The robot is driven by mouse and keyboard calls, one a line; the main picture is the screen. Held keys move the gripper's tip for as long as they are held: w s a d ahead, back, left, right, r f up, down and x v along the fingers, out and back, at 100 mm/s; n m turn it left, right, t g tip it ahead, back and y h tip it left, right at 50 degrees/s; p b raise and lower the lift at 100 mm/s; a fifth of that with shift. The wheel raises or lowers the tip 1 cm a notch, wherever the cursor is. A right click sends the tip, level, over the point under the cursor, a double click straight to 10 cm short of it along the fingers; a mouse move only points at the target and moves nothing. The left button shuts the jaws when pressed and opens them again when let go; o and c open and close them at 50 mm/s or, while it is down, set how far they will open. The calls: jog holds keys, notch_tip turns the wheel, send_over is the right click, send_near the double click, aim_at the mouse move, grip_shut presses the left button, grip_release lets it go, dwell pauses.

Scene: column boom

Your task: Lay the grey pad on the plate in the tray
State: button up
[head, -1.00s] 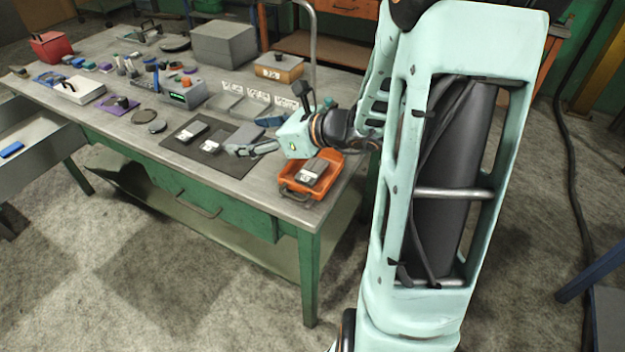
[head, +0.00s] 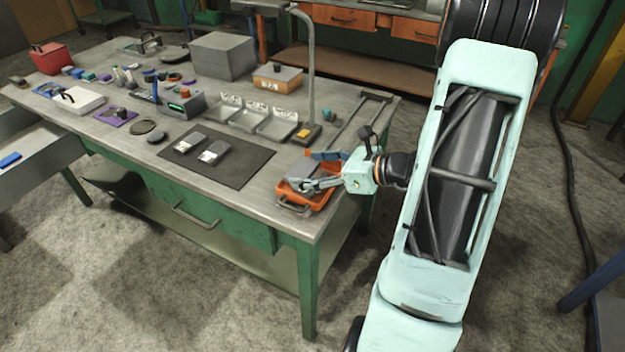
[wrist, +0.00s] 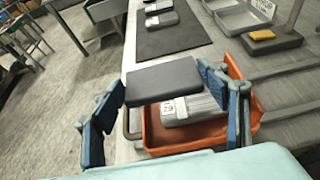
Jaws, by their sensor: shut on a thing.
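The grey pad (wrist: 163,78) is a dark, flat rectangular slab in the wrist view. It is held between the blue-padded fingers of my gripper (wrist: 165,84), which is shut on it. The orange tray (wrist: 150,135) lies below the pad. The plate (wrist: 195,108), a light grey ribbed block with a white label, sits in the tray, partly hidden by the pad. The pad appears above the plate; I cannot tell the exact gap.
Two labelled grey blocks (head: 213,152) lie on the dark mat (head: 240,168), left of the tray. A stand with an upright post (head: 310,75) and a yellow piece on its base (head: 304,133) stands behind. Open grey bins (head: 277,127) are nearby. The table's front edge is close.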

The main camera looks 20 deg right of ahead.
jog(key=shift+s+d+f, duration=0.1)
jog(key=shift+d+f, duration=0.25)
jog(key=shift+f, duration=0.15)
notch_tip(320, 180, down, 3)
jog(key=shift+r, duration=0.1)
jog(key=o, duration=0.8)
jog(key=shift+o, duration=0.2)
jog(key=v, duration=1.2)
